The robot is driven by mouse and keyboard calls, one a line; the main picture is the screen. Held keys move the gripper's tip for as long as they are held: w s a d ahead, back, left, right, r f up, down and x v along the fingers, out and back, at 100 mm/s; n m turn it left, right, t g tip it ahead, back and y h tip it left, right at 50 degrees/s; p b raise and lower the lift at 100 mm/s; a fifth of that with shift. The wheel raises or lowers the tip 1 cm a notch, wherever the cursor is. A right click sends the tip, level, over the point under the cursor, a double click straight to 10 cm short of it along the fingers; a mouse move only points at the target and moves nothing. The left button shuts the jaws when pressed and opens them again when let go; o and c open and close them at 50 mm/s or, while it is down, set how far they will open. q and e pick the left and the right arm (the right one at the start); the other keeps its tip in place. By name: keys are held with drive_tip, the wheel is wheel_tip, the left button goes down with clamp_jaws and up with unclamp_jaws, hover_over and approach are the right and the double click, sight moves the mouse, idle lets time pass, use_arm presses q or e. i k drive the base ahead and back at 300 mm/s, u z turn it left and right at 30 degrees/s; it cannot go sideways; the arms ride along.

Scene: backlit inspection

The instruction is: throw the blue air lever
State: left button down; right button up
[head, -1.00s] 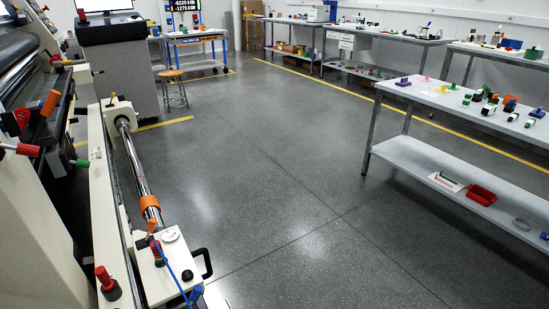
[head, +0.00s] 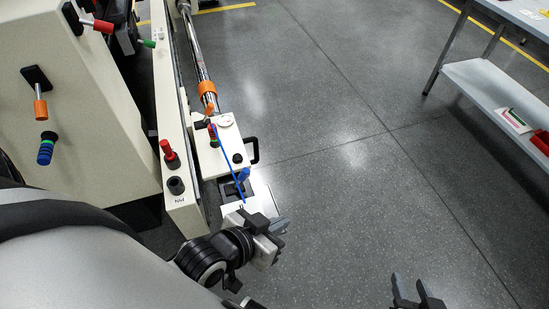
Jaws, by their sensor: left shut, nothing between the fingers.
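The blue lever (head: 243,175) stands on a dark mount at the near end of the cream machine beam, beside a thin blue hose (head: 226,158). My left gripper (head: 272,226) is just below and to the right of the lever in the head view, apart from it, shut and empty. My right gripper (head: 409,281) is at the bottom edge over the floor, its two fingers apart and nothing between them.
An orange lever (head: 210,109), a red knob (head: 169,150) and a black handle (head: 253,150) are close by on the machine.

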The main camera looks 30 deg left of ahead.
sight(245, 173)
drive_tip(key=z, duration=0.7)
drive_tip(key=i, duration=1.15)
drive_tip(key=u, duration=2.9)
drive_tip(key=k, duration=1.5)
drive_tip(key=z, duration=0.2)
drive_tip(key=i, duration=0.45)
drive_tip(key=u, duration=0.1)
